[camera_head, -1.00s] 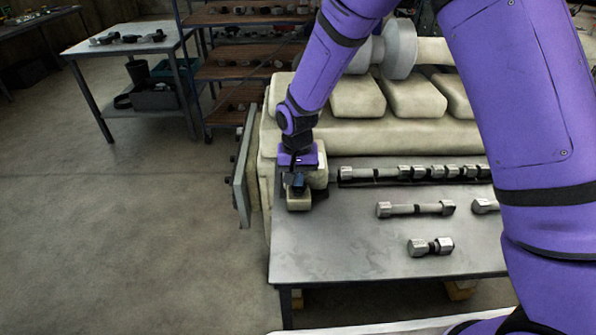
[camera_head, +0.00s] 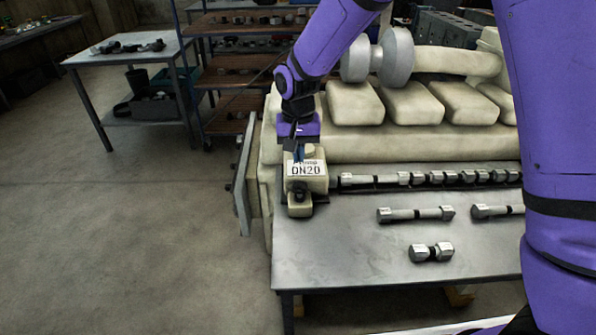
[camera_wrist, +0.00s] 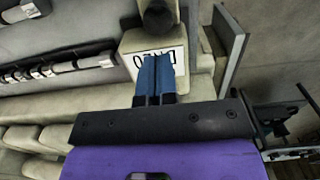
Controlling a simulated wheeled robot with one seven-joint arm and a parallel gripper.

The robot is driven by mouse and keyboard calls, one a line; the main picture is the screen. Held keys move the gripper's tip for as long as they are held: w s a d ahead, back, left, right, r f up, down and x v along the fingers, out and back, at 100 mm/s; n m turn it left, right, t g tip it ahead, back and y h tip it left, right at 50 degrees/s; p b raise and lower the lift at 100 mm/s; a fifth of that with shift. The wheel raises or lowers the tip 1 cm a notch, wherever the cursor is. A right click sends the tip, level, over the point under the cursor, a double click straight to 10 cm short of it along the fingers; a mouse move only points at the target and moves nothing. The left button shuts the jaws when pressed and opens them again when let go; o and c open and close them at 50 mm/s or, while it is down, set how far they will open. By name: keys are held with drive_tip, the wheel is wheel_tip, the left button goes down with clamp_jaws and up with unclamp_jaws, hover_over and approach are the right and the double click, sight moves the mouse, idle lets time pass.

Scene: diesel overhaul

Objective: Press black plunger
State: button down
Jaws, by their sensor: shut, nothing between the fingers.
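A cream pump block (camera_head: 318,186) with a white label reading DN20 stands at the left end of the grey metal bench. The black plunger (camera_head: 299,196) is at the block's near, lower side, below the label. In the wrist view the plunger (camera_wrist: 158,17) is a dark round piece at the top edge, partly cut off. My gripper (camera_head: 299,158) is above and behind the plunger, over the top of the label. In the wrist view its blue fingers (camera_wrist: 156,58) are together and empty, overlapping the label and apart from the plunger in the picture.
Bolts and studs lie on the metal bench (camera_head: 350,250), with a row along its back edge. A large cream engine (camera_head: 400,143) stands behind. A flat plate (camera_head: 244,180) sticks out to the left. The floor left of the bench is clear.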

wheel_tip(320, 180, up, 4)
idle(0.8)
drive_tip(key=s+d+r+t, duration=0.1)
drive_tip(key=s+d+r, duration=0.4)
drive_tip(key=d+r, duration=0.3)
drive_tip(key=s+d+r+t, duration=0.2)
drive_tip(key=s+d+r, duration=0.3)
drive_tip(key=d+r, duration=0.25)
drive_tip(key=s+d+r+t, duration=0.1)
drive_tip(key=s+d, duration=0.4)
drive_tip(key=s, duration=0.4)
drive_tip(key=s+d+r+t, duration=0.1)
drive_tip(key=s+d+r, duration=0.1)
drive_tip(key=s+d, duration=0.3)
drive_tip(key=s, duration=0.4)
drive_tip(key=shift+d+r, duration=0.3)
